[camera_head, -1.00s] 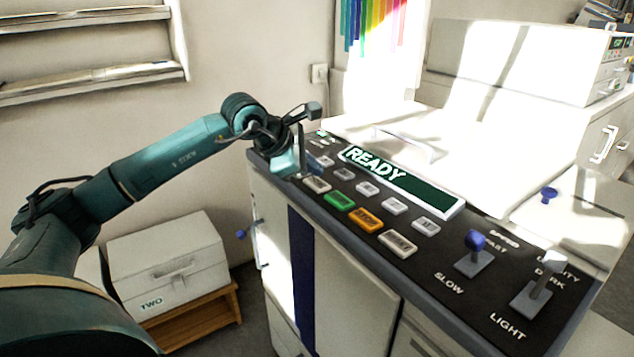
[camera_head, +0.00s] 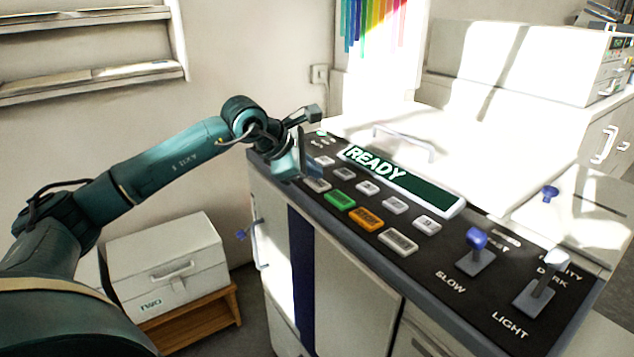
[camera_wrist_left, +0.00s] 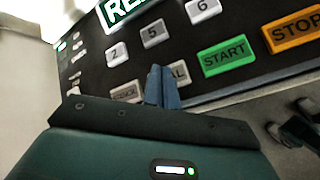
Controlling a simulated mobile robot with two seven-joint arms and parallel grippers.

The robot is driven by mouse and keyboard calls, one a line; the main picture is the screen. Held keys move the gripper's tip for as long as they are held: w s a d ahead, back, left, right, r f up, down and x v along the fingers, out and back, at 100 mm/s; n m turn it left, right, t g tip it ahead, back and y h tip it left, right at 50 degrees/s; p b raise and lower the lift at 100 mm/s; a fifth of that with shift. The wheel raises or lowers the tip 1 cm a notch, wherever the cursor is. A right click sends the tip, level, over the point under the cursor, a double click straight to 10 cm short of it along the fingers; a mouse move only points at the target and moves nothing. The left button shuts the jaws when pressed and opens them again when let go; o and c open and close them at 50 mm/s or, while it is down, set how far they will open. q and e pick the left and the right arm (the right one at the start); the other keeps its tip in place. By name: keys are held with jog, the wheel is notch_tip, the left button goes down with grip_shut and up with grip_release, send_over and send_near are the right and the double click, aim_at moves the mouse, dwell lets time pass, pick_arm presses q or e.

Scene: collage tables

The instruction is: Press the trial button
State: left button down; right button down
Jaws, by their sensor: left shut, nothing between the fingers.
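The trial button (camera_wrist_left: 180,74) is a pale key on the dark control panel, left of the green START button (camera_wrist_left: 227,56) in the left wrist view. Only "AL" of its label shows; my left gripper's fingers cover the rest. In the head view, the trial button (camera_head: 317,185) is the pale key beside the green one, its label too small to read. My left gripper (camera_head: 302,170) is at the panel's left end, beside this key. Its blue fingers (camera_wrist_left: 158,72) are shut and empty, their tips over or beside the key's left part. Contact cannot be told.
The orange STOP button (camera_head: 366,219) and several pale keys are close by. The READY display (camera_head: 430,192) lies behind them. Two levers, one blue-knobbed (camera_head: 476,240) and one pale (camera_head: 545,268), stand at the right. A white box (camera_head: 165,262) sits on the low left.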

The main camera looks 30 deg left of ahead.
aim_at(312, 183)
pick_arm(q)
jog(key=shift+f+b, duration=0.35)
jog(key=shift+f, duration=0.1)
dwell(0.3)
jog(key=shift+r, duration=0.1)
jog(key=shift+r+p, duration=0.55)
jog(key=shift+r, duration=0.2)
jog(key=shift+r+p, duration=1.9)
jog(key=shift+r, duration=0.7)
jog(key=shift+f, duration=0.1)
